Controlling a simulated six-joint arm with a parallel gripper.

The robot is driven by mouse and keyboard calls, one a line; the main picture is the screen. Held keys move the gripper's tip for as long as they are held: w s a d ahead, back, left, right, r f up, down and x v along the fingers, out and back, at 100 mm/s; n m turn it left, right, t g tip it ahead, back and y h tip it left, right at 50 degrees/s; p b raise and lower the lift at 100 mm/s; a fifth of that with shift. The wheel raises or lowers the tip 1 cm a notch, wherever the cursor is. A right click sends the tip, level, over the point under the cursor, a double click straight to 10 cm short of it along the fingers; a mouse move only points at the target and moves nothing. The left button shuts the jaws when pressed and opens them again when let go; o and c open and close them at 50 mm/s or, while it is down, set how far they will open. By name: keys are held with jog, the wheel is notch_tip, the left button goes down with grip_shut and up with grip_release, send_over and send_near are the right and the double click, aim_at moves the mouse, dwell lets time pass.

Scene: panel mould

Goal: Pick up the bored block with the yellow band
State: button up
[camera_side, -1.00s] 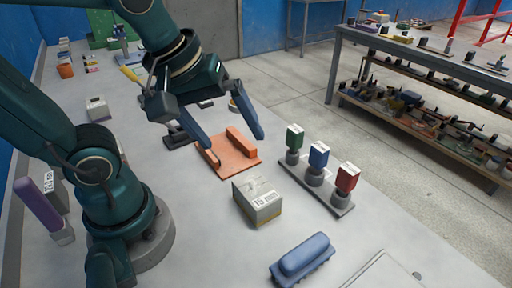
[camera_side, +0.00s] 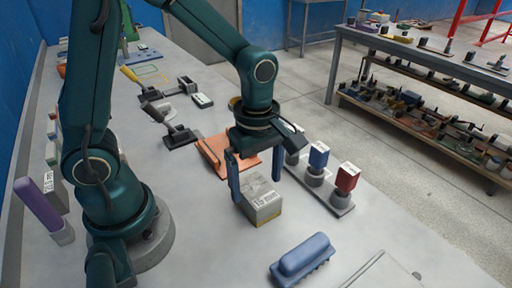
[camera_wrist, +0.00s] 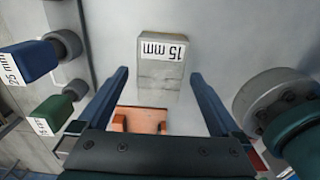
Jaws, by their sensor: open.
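The grey block (camera_side: 261,207) stands on the table, with a white "15 mm" label and a thin yellow band low on its side. No bore can be made out. In the wrist view the block (camera_wrist: 160,72) lies just ahead of and between my fingertips, label at its far end. My gripper (camera_side: 257,186) is open and empty, pointing down just above the block, its blue fingers apart. It also shows in the wrist view (camera_wrist: 160,75). I cannot tell whether a finger touches the block.
An orange plate with raised bars (camera_side: 213,152) lies behind the block. A rack with blue (camera_side: 318,155) and red (camera_side: 347,177) blocks on posts stands to the right. A blue ribbed brush-like piece (camera_side: 303,259) lies in front. Table between is clear.

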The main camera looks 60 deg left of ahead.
jog(key=shift+f, duration=0.8)
grip_shut()
jog(key=shift+r, duration=0.1)
